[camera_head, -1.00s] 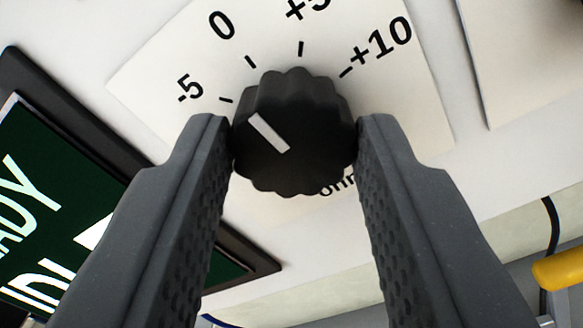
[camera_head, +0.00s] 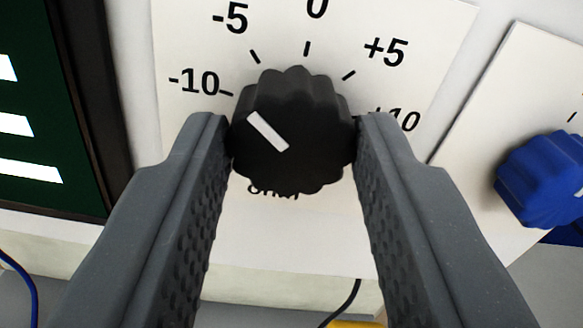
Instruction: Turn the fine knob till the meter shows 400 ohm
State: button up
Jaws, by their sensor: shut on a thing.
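The fine knob (camera_head: 295,135) is black and scalloped, with a white pointer line. It sits in the middle of the head view between the two fingers of my gripper (camera_head: 293,140), which is shut on its sides. The pointer aims to the upper left, between the -10 and -5 marks on the white scale plate (camera_head: 440,30). The scale runs from -10 to +10, and lettering below the knob is partly hidden by it. No ohm reading of the meter is visible.
A dark green screen (camera_head: 40,100) with cut-off white strokes stands at the left edge in a black frame. A blue knob (camera_head: 545,180) sits on another white plate at the right. Below the panel are a dark cable (camera_head: 345,303) and a yellow part at the bottom edge.

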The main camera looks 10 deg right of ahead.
jog(key=shift+n, duration=0.6)
jog(key=o, duration=1)
jog(key=shift+c, duration=0.2)
jog(key=s, duration=1.3)
jog(key=shift+s+d, duration=0.2)
jog(key=shift+s, duration=0.15)
